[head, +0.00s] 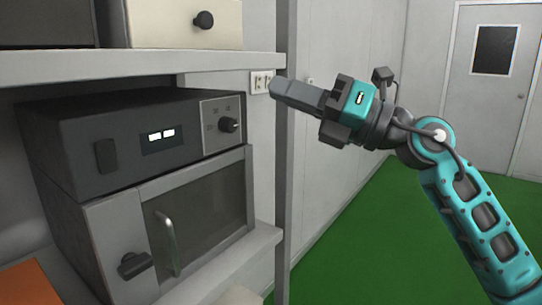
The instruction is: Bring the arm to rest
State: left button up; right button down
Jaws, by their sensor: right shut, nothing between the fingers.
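My right arm comes in from the right edge, teal and dark grey, bent at a joint. My right gripper (277,90) points left, with its dark fingers together and nothing between them. It is in the air in front of the shelf post and the wall socket, to the right of the dark control box. I cannot tell whether it touches anything. My left gripper is out of view.
A dark control box (90,150) with a knob and lit display sits on a grey oven-like cabinet (120,225) with a handled door. A shelf (150,62) runs above. A wall socket (261,82) is behind. Green floor (360,240) is open toward a door (490,90).

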jog(key=d+f+m+t+h+p, duration=0.1)
jog(key=d+f+m+t+h, duration=0.35)
jog(key=f+m, duration=0.55)
jog(key=d+f+m+t+h+p, duration=0.1)
jog(key=d+f+m+t+h, duration=0.3)
jog(key=f+m, duration=0.7)
jog(key=d+f+m+t+h+p, duration=0.1)
jog(key=d+f+m+t+h, duration=0.3)
jog(key=f+m, duration=0.6)
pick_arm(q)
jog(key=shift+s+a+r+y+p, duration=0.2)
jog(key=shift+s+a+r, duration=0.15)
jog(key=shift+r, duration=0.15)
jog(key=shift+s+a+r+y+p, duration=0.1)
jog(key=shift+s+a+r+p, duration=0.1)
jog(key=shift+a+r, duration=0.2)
pick_arm(e)
jog(key=s+d+f+m+g+h, duration=0.2)
jog(key=s+f+m+g+h, duration=0.4)
jog(key=s+f, duration=1.3)
notch_tip(320, 180, down, 3)
jog(key=m+g, duration=0.2)
jog(key=m, duration=0.1)
jog(key=shift+s+d, duration=0.25)
jog(key=shift+d, duration=0.05)
